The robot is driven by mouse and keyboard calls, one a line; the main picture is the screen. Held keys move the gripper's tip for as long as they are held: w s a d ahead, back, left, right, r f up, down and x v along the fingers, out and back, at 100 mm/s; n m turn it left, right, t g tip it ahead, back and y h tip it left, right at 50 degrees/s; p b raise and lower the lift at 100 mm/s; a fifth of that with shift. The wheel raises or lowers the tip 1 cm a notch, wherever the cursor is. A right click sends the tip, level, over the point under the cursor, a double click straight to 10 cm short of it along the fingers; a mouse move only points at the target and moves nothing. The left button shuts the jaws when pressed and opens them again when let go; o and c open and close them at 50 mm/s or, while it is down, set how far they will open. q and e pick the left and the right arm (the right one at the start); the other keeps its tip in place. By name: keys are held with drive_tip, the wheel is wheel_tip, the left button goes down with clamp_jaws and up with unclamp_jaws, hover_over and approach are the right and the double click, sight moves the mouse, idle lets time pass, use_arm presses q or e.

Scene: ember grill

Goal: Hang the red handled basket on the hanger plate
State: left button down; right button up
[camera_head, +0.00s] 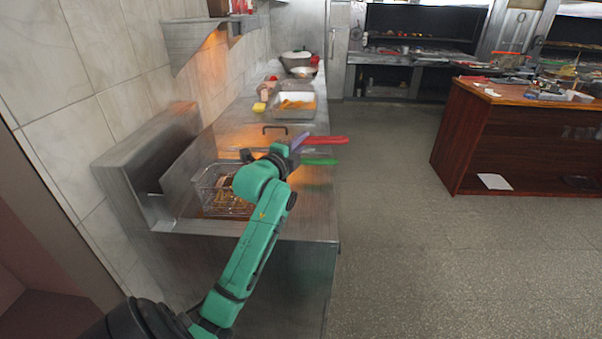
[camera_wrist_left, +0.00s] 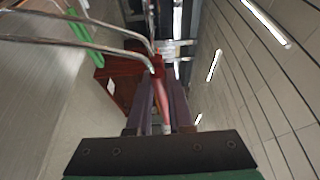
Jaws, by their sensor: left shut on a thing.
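The red handle (camera_head: 325,140) of a basket points right, past the fryer's front edge. My left gripper (camera_head: 300,142), with purple fingers, is shut on it. In the left wrist view the red handle (camera_wrist_left: 160,88) lies between the two fingers, with metal rods running from it to the left. A green handle (camera_head: 319,162) sits just below the red one, and shows at upper left in the wrist view (camera_wrist_left: 78,28). A wire basket (camera_head: 212,185) with food sits in the fryer; my arm hides part of it, and I cannot tell which handle it belongs to. I cannot clearly make out the hanger plate.
The fryer's raised metal back (camera_head: 125,170) stands against the tiled wall. Behind the fryer are a metal tray with food (camera_head: 293,112), a yellow item (camera_head: 259,107) and pots. A metal shelf (camera_head: 190,38) juts out above. The floor to the right is clear, up to a wooden counter (camera_head: 500,140).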

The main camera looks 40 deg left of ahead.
use_arm(q)
wheel_tip(320, 180, up, 4)
drive_tip(key=shift+f, duration=0.1)
